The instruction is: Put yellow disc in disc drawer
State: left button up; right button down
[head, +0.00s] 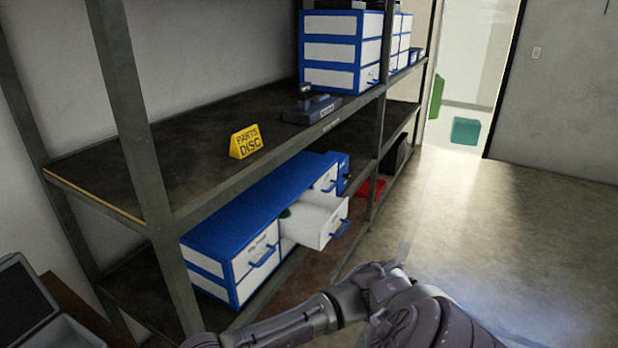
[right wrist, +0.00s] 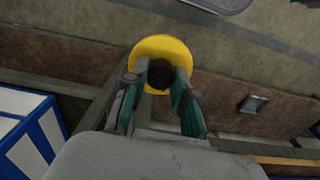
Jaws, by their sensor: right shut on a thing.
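In the right wrist view, the yellow disc (right wrist: 160,45) with a dark round centre is between the green-padded fingers of my right gripper (right wrist: 160,75), which is shut on it. In the head view, my right arm reaches across the bottom, but its gripper and the disc are not clearly seen. A white drawer (head: 318,225) stands pulled open from a low blue cabinet (head: 235,205). A small green thing (head: 285,212) shows at its inner left; I cannot read the drawer's label. My left gripper is in neither view.
A yellow "PARTS DISC" sign (head: 245,142) and a grey tool (head: 312,104) stand on the shelf (head: 190,150) above the drawer. A shelf post (head: 145,150) rises left of the cabinet. Blue and white drawer units (head: 340,50) stand farther back. Floor (head: 500,230) at right is clear.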

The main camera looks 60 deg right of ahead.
aim_at(318, 225)
jog(key=l, duration=0.95)
jog(key=i+l, duration=0.1)
jog(key=l, duration=0.8)
jog(key=i+l, duration=0.1)
jog(key=l, duration=0.85)
